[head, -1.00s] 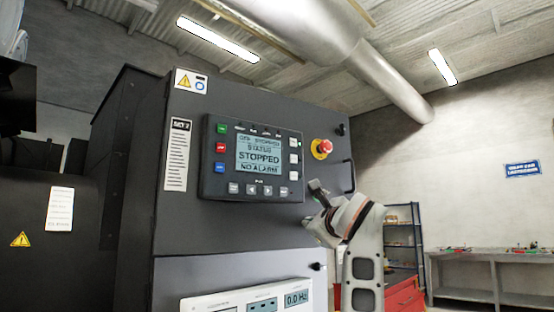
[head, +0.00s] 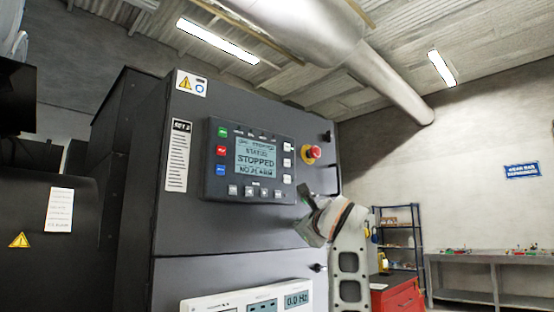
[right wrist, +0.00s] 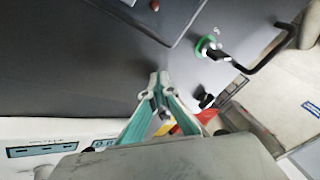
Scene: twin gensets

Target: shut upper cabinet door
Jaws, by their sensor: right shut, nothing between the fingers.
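The upper cabinet door (head: 250,225) is a dark grey panel with a control screen (head: 256,158) reading STOPPED and a red emergency stop button (head: 312,153). It looks shut or nearly shut; I cannot tell if it is flush. My right gripper (head: 308,222) is at the door's lower right part, below the button, empty with its fingers together. In the right wrist view the shut fingertips (right wrist: 158,86) are in front of the dark door face (right wrist: 95,65); contact is unclear. A black bar handle (right wrist: 268,48) shows to their right. My left gripper is out of view.
Below the door is a lower panel with a white meter strip (head: 250,301) and a small black knob (head: 317,267). A red tool cabinet (head: 398,294), a shelf rack (head: 400,238) and a grey workbench (head: 480,259) stand to the right. Open space lies between.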

